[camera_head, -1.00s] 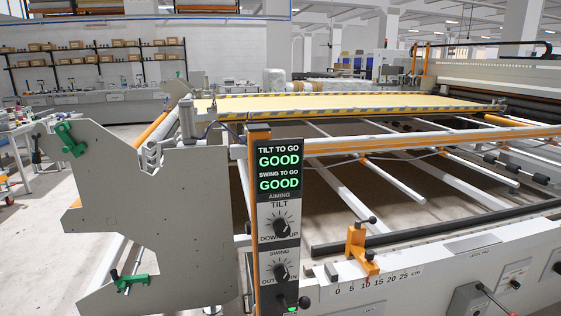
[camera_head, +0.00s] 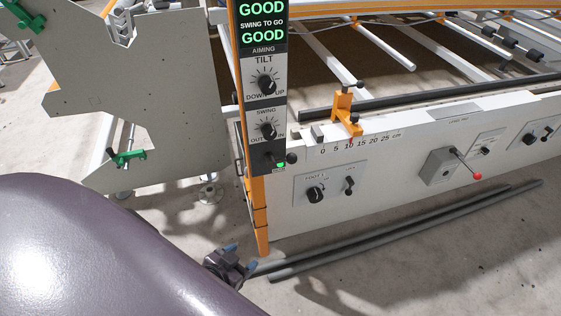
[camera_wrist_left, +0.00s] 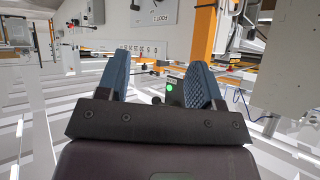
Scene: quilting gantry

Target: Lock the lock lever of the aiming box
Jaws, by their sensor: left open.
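The aiming box (camera_head: 265,104) stands on an orange post, with two green GOOD readings and the TILT and SWING knobs. My left gripper (camera_head: 240,257) is open and empty, below the box near the foot of the post. My right gripper is out of view.
The orange post (camera_head: 260,215) and the white rail panel (camera_head: 400,160) with knobs and a red-tipped lever (camera_head: 477,176) stand close to my left gripper. Dark bars (camera_head: 400,235) lie on the floor. A grey side plate (camera_head: 150,90) with green clamps stands at left.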

